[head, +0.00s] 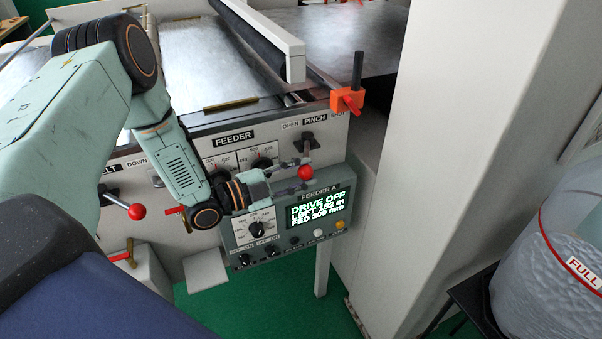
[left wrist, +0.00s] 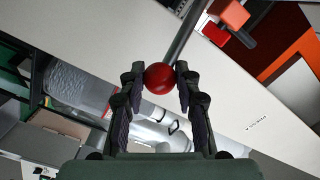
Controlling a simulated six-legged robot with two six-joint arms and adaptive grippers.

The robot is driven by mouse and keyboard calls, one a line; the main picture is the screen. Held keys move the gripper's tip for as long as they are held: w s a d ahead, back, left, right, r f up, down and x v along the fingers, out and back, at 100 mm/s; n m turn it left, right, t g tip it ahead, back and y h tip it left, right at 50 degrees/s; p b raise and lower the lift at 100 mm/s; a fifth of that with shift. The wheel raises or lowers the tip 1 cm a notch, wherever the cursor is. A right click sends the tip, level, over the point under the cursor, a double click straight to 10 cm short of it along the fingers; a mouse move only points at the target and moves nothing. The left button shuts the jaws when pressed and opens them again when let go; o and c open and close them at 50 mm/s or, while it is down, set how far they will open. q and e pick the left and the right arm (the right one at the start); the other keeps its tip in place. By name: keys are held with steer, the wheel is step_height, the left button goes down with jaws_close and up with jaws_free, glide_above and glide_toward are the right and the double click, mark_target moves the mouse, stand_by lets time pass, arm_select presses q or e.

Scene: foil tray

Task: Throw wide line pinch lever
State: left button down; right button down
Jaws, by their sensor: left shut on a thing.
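The pinch lever (head: 308,142) is on the feeder's front panel below the label reading OPEN, PINCH and a partly covered word. Its red ball knob (head: 305,173) is at the lower end of the lever. My left gripper (head: 301,171) reaches it from the left, with a finger above and a finger below the knob. In the left wrist view the red knob (left wrist: 158,78) sits between the two fingertips, which are shut on it. The dark rod runs up and right from the knob there. My right gripper is in neither view.
A control box (head: 265,243) with a lit screen reading DRIVE OFF is close below the gripper. Another red-knobbed lever (head: 137,211) is at the left. An orange clamp (head: 347,100) is above right. A pale column (head: 430,150) stands at the right.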

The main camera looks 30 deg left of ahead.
arm_select(q)
steer(key=shift+w+a+r, duration=0.35)
steer(key=c, duration=1.3)
jaws_free()
steer(key=shift+c, duration=0.2)
steer(key=o, duration=0.4)
steer(key=shift+f, duration=0.2)
steer(key=shift+s, duration=0.25)
steer(key=v, duration=0.7)
steer(key=shift+s+a, duration=0.15)
steer(key=shift+s, duration=0.05)
steer(key=shift+w, duration=0.1)
